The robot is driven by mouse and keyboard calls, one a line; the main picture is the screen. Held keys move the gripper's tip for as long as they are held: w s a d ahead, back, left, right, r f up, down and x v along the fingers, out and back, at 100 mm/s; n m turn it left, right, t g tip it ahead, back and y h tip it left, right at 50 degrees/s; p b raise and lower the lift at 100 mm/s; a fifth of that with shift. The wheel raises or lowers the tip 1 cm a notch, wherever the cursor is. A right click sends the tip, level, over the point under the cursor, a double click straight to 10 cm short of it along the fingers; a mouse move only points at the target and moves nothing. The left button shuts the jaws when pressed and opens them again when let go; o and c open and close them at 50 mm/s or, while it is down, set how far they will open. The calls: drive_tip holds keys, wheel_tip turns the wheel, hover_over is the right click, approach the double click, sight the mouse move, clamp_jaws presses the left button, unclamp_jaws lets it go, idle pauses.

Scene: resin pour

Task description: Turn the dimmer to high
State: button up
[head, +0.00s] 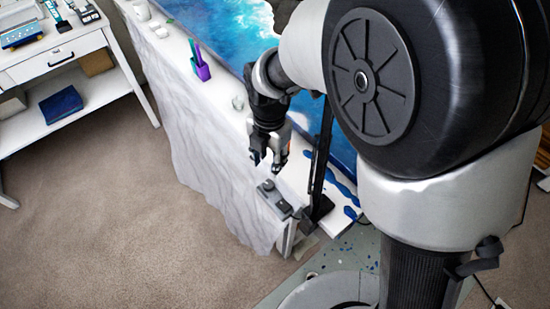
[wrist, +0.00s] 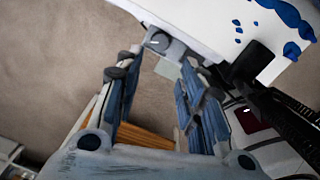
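The dimmer (head: 275,200) is a small grey box on the near end of the white-covered table (head: 207,105). It carries a raised round part at its far end and a dark part at its near end. In the wrist view, the dimmer (wrist: 178,49) shows beyond the fingertips with a round dark knob (wrist: 159,41); its setting cannot be read. My gripper (head: 267,161) is open and empty, pointing down just above and behind the dimmer, apart from it. In the wrist view, my gripper's two fingers (wrist: 164,65) stand wide apart, with the dimmer between and past their tips.
A black stand (head: 318,206) rises right beside the dimmer, close to my gripper. Behind it is a blue and white painted panel (head: 225,30). A purple cup (head: 203,72) with pens stands farther along the table. A white shelf desk (head: 55,58) is at left; carpet between is clear.

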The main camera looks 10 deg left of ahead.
sight(269, 184)
wheel_tip(269, 184, down, 12)
drive_tip(key=b, duration=0.3)
drive_tip(key=shift+w+a+f+b, duration=0.1)
drive_tip(key=shift+a+f+b, duration=0.1)
drive_tip(key=shift+b, duration=0.1)
drive_tip(key=shift+c, duration=0.5)
drive_tip(key=c, duration=0.7)
